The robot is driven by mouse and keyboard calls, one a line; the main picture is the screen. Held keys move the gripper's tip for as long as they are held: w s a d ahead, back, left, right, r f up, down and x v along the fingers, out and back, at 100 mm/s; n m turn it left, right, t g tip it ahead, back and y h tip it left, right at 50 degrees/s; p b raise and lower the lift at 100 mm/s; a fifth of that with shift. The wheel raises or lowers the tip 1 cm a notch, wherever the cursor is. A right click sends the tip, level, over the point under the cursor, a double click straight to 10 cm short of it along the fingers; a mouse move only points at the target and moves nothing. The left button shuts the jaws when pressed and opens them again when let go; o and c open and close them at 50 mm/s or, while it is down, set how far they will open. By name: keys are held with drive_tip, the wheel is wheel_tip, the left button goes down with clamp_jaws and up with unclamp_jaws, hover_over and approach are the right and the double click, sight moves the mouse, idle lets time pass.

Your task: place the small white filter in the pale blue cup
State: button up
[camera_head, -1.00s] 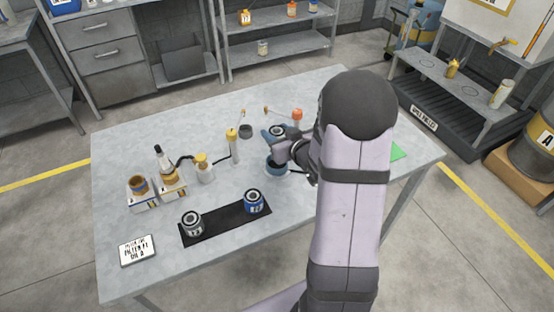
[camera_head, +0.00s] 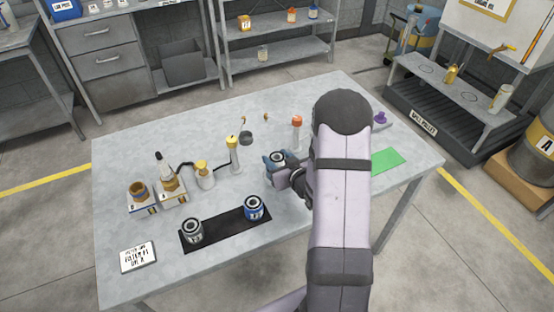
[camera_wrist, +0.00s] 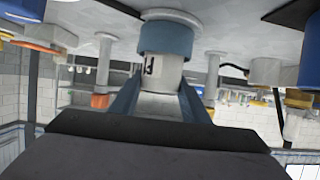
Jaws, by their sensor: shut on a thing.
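The small white filter (camera_wrist: 163,72) is upright between my blue gripper fingers, with a dark mark on its side. Its dark-centred top (camera_head: 277,157) shows in the head view. My gripper (camera_head: 280,162) is shut on it. The pale blue cup (camera_wrist: 165,38) stands on the table directly beneath the filter; the wrist view is upside down. The filter's lower end meets the cup's rim and seems to be at least partly inside. How deep it sits cannot be told. In the head view my gripper and the filter cover the cup.
A black mat (camera_head: 225,232) at front holds a grey can (camera_head: 192,231) and a blue can (camera_head: 254,207). Left of my gripper stand bottles (camera_head: 204,174) and a yellow-topped post (camera_head: 233,155). An orange-topped post (camera_head: 296,133) is behind. A green sheet (camera_head: 388,162) lies right.

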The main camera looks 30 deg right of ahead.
drive_tip(key=shift+f, duration=0.35)
drive_tip(key=shift+f, duration=0.15)
drive_tip(key=o, duration=1.2)
drive_tip(key=shift+c, duration=0.2)
